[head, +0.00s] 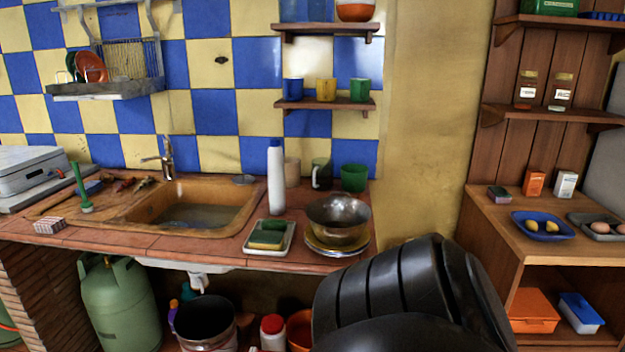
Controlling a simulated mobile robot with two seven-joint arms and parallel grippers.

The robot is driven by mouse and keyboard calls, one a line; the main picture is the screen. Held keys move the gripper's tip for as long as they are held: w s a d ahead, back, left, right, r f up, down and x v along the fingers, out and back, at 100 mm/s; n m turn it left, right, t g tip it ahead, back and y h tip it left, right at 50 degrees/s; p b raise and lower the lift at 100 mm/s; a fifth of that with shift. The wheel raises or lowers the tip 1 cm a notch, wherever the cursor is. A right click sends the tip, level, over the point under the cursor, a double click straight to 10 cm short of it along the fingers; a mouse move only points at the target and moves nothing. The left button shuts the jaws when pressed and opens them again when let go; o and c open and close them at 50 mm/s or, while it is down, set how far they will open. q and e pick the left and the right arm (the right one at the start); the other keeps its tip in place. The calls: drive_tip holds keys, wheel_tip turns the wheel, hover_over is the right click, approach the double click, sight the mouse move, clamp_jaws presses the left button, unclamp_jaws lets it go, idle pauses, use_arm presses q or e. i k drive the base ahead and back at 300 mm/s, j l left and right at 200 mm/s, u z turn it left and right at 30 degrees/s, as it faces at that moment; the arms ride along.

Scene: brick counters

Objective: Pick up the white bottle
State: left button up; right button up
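The white bottle (276,180), tall with a blue top, stands upright on the tiled counter (200,241) just right of the sink (190,205). Its whole front is visible. Neither of my grippers shows in the head view. A large black ribbed part, which looks like one of my arms, fills the bottom right and hides part of the area below the counter.
Right of the bottle stand mugs, a green cup (354,177) and a metal bowl (338,217) on plates. A tray with sponges (267,236) lies in front of it. A shelf with cups (325,104) hangs above. A wooden shelf unit (500,225) stands right.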

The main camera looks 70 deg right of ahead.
sight(276, 178)
drive_tip(key=z, duration=2.15)
